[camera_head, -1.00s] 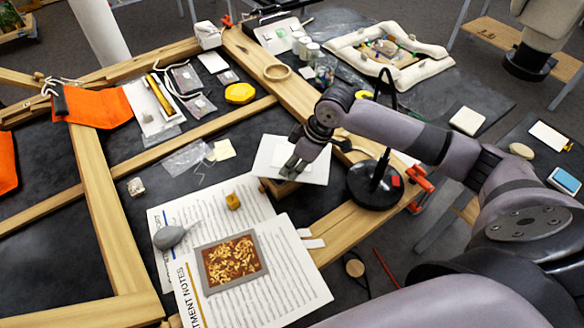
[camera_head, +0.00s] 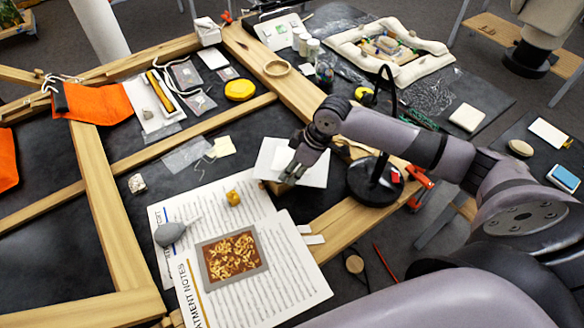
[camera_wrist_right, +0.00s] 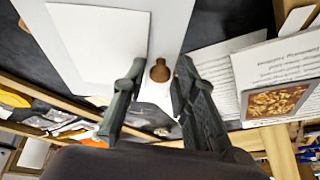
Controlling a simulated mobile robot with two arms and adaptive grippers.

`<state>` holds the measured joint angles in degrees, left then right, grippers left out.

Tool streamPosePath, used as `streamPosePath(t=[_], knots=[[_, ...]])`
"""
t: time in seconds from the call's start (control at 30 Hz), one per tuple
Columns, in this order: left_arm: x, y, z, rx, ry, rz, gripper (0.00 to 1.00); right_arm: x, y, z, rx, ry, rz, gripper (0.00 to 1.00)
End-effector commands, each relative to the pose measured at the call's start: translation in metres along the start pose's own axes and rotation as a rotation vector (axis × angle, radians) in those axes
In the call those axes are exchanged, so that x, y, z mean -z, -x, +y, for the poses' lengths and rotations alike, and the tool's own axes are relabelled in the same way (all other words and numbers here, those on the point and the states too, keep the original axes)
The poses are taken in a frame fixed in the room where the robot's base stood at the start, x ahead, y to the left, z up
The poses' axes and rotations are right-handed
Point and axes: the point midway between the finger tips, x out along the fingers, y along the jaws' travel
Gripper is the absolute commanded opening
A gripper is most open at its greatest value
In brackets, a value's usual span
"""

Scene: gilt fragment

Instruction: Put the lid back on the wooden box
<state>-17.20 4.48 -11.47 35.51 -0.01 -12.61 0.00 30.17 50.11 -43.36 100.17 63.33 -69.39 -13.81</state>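My right gripper (camera_head: 290,178) is over a white square sheet or panel (camera_head: 268,160) at the middle of the table. In the right wrist view my right gripper (camera_wrist_right: 158,75) is open, its two dark fingers apart. A small brown knob (camera_wrist_right: 160,70) shows between the fingertips, with a gap on either side; it may be the lid's knob. A smaller white square lies on the larger white panel (camera_wrist_right: 170,25). A wooden piece shows under the panel's near edge in the head view, mostly hidden; I cannot tell whether it is the box. My left gripper is not in view.
A black round lamp base (camera_head: 374,182) with a tall curved stem stands just right of my right gripper. Printed sheets with a framed gilt fragment (camera_head: 232,257) lie in front.

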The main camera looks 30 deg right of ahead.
Motion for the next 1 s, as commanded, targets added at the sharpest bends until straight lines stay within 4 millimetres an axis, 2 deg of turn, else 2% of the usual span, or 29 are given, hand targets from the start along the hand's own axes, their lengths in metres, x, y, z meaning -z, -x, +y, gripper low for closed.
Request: streamPosePath(t=[0.1, 0.37, 0.53, 0.67, 1.0], knots=[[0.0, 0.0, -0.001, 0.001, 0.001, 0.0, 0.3, 0.0, 0.0, 0.0, 0.0, 0.0, 0.0, 0.36], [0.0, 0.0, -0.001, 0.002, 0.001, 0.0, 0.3, 0.0, 0.001, 0.0, 0.0, 0.0, 0.0, 0.36], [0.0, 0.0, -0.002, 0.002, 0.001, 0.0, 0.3, 0.005, 0.011, 0.001, -0.002, 0.002, 0.001, 0.36], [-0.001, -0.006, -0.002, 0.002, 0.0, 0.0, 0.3, 0.004, 0.034, 0.001, -0.004, 0.001, 0.001, 0.36], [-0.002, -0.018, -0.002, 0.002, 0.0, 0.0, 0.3, 0.004, 0.106, 0.001, -0.003, 0.001, 0.001, 0.36]])
